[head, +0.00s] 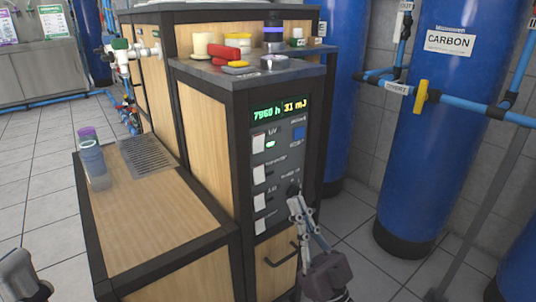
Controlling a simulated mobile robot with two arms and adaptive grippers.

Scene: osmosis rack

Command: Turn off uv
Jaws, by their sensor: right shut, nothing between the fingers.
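The control panel (282,210) is on the front of the wood-and-black cabinet. Its display (280,109) reads about "7960 h" in green and "31 mJ" in yellow. Whether the tips touch the panel is unclear. Part of my left arm shows at the lower left edge; its fingers are not seen.
More white switches (259,201) run below the UV one, and a blue button (298,133) is at right. A handle (281,255) is below. Cups (91,158) stand by a drain grate (147,156). Blue tanks (425,140) and pipes stand right.

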